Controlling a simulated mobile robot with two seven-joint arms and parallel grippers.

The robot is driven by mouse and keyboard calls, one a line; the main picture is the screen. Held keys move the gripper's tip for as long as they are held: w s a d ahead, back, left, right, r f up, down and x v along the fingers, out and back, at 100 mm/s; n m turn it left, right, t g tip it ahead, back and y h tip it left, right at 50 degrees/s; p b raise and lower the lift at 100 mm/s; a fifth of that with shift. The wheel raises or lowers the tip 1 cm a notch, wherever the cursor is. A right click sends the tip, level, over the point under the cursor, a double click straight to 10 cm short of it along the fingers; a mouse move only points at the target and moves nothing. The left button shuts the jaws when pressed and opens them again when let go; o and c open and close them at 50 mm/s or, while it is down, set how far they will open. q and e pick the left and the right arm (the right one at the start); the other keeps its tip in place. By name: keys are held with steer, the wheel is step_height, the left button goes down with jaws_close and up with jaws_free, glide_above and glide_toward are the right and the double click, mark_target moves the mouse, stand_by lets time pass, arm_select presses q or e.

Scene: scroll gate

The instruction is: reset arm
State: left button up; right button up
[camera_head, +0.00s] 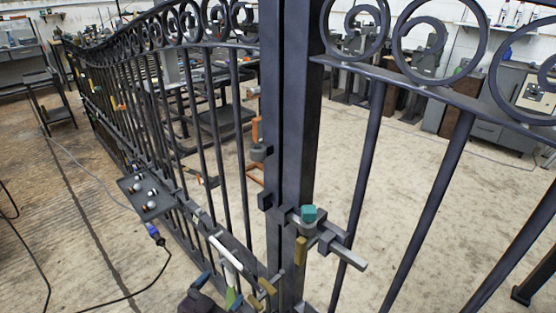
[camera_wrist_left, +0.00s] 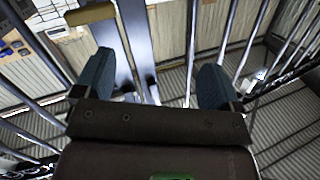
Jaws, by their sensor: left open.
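The dark metal scroll gate (camera_head: 290,130) spans the head view, with its thick upright posts in the middle. A grey latch bar (camera_head: 345,254) with a teal knob (camera_head: 308,214) and a brass-coloured piece (camera_head: 300,251) sits on the posts. A pale bar (camera_head: 226,252) shows at the left of the posts. My left gripper (camera_head: 218,291) is low in the head view, near the foot of the posts. In the left wrist view its two teal fingers (camera_wrist_left: 156,82) are wide apart with nothing held between them; gate bars show beyond. My right gripper is in neither view.
A small dark tray (camera_head: 130,184) with several small round items is beside the gate on the left. A blue-ended cable (camera_head: 154,233) trails over the floor there. Benches and machines stand behind the gate. Concrete floor (camera_head: 400,170) is clear beyond the right bars.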

arm_select(q)
steer(key=s+a+f+n+g+y+p, duration=0.1)
steer(key=s+a+n+y, duration=0.1)
steer(key=s+a, duration=0.2)
steer(key=s+a+f+n+g+y+p, duration=0.1)
steer(key=s+a, duration=0.4)
steer(key=s, duration=0.6)
steer(key=s+a+f+n+g+y+p, duration=0.1)
steer(key=s+a+n+y, duration=0.3)
steer(key=s, duration=0.4)
steer(key=shift+a+g+p, duration=0.3)
steer(key=shift+a+g, duration=0.1)
steer(key=shift+g, duration=0.1)
steer(key=shift+s, duration=0.1)
steer(key=shift+f, duration=0.1)
